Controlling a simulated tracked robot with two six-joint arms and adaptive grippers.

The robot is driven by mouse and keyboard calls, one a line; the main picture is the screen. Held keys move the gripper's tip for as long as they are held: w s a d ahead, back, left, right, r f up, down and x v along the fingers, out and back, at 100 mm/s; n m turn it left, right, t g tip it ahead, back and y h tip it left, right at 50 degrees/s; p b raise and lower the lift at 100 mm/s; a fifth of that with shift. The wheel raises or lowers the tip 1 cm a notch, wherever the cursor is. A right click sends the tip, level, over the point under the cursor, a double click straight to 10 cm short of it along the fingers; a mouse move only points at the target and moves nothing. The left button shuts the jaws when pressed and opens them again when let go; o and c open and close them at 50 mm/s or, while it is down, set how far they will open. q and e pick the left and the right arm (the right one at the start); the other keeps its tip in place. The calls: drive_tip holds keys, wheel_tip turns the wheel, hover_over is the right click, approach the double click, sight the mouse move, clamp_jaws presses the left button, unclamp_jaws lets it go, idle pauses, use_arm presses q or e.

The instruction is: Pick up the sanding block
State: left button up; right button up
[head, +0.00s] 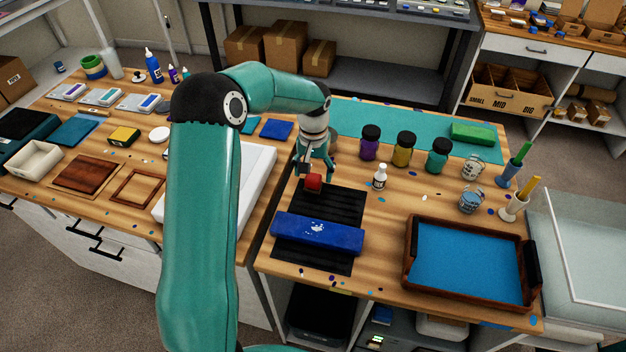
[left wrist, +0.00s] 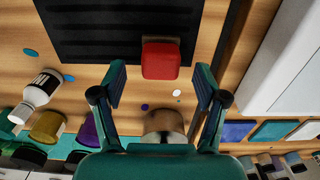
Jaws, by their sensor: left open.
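The sanding block appears to be the small red block (head: 313,184) at the far end of the black ribbed mat (head: 344,208). In the left wrist view the red block (left wrist: 161,60) shows a tan strip along one edge. My left gripper (head: 310,172) is above and just behind it, pointing down. In the left wrist view the left gripper (left wrist: 160,82) is open, its fingers spread to either side, with the block in line with the gap just past the tips. I see no contact. My right gripper is not in view.
A blue case (head: 318,233) lies across the mat's near part. A small white bottle (head: 380,177) stands right of the block, with dark-capped jars (head: 370,143) behind. A wood-framed blue tray (head: 470,262) is at right. A white slab (head: 262,165) lies left.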

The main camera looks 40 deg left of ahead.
sight(313, 176)
use_arm(q)
drive_tip(key=shift+f, duration=1.3)
drive_tip(key=c, duration=1.2)
drive_tip(key=shift+r, duration=0.15)
drive_tip(key=shift+a+r, duration=0.1)
drive_tip(key=shift+r, duration=0.45)
wheel_tip(313, 176, up, 19)
drive_tip(key=shift+f+b, duration=0.15)
drive_tip(key=shift+b, duration=0.4)
